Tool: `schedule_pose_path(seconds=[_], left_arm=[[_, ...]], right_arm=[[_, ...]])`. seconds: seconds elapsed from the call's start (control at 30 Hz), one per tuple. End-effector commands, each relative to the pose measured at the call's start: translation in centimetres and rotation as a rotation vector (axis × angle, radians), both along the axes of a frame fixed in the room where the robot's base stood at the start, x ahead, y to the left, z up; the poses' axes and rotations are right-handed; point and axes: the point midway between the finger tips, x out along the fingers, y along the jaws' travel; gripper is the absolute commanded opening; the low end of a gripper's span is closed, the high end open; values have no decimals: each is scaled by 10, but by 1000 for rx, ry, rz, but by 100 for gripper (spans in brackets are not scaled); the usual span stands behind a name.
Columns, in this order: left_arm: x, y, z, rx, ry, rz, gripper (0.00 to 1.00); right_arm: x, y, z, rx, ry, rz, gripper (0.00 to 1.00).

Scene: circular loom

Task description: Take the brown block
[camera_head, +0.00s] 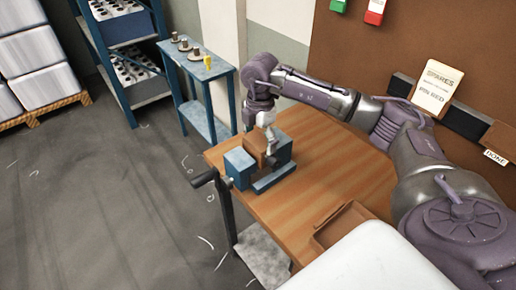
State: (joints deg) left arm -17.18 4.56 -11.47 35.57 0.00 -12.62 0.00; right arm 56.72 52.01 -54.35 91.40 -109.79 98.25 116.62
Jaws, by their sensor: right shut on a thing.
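The brown block (254,144) sits between the jaws of a blue vise (240,164) on the wooden workbench. My right gripper (268,150) comes down over the block and is shut on it. The fingertips are small in this view and partly hidden by the vise and the block. My left gripper does not show.
The workbench (330,168) has free room right of the vise. A brown tray (345,217) lies at its front. The vise handle (204,178) sticks out past the left edge. A small blue table (193,68) with several parts stands behind.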

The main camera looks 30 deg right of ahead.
Motion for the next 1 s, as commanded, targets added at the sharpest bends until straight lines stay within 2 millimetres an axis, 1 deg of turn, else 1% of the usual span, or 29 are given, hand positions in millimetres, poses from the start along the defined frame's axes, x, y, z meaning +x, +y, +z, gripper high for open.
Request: schedule_pose_path(seconds=[0.03,0.17,0.2,0.87,1.0], left_arm=[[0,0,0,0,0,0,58],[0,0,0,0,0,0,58],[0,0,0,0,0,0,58],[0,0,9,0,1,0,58],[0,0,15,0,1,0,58]], right_arm=[[0,0,0,0,1,0,43],[0,0,0,0,2,0,22],[0,0,1,0,-1,0,18],[0,0,14,0,-2,0,18],[0,0,22,0,-2,0,18]])
